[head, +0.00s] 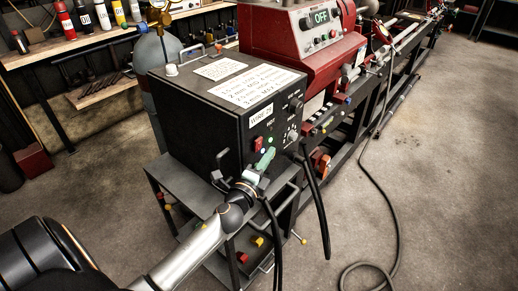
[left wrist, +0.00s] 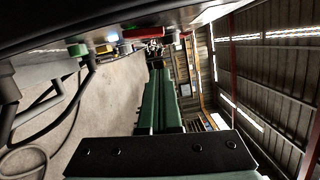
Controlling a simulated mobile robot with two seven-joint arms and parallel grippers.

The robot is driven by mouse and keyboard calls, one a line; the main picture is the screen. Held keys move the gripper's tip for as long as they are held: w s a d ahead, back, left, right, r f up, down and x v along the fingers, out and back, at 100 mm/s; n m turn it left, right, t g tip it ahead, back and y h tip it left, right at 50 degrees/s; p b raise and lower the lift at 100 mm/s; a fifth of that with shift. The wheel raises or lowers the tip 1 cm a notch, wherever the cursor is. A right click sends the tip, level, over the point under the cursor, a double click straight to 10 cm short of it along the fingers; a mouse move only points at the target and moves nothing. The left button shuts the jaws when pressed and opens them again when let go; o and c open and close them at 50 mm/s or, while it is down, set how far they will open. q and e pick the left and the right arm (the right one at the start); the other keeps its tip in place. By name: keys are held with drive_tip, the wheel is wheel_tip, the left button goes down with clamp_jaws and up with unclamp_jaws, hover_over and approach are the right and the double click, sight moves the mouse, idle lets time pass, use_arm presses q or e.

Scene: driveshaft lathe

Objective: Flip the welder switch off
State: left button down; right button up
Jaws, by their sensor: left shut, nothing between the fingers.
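The welder (head: 195,115) is a black box with white paper labels, standing on a grey cart. A small red switch (head: 257,140) shows on its front panel, below the wire label. My left gripper (head: 268,153) is shut and empty, with its green fingers right at the panel, just below and right of the switch. Contact cannot be told. In the left wrist view the green fingers (left wrist: 157,72) lie together and point toward a red part (left wrist: 141,33) on the dark panel edge; whether this is the switch is unclear. My right gripper is not in view.
Knobs (head: 295,104) sit on the panel's right side. A red lathe (head: 290,50) stands behind, with an OFF display. A hose (head: 385,195) lies on open concrete floor at right. Shelves with bottles (head: 101,15) stand at back left.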

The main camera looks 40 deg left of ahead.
sight(256, 149)
use_arm(q)
drive_tip(key=shift+a+r, duration=0.15)
drive_tip(key=shift+a, duration=1.45)
drive_tip(key=shift+r, duration=0.1)
drive_tip(key=shift+a+r+n+p, duration=0.2)
drive_tip(key=shift+a+n+p, duration=0.1)
drive_tip(key=shift+p, duration=0.4)
drive_tip(key=shift+a+f, duration=0.1)
drive_tip(key=shift+a, duration=0.05)
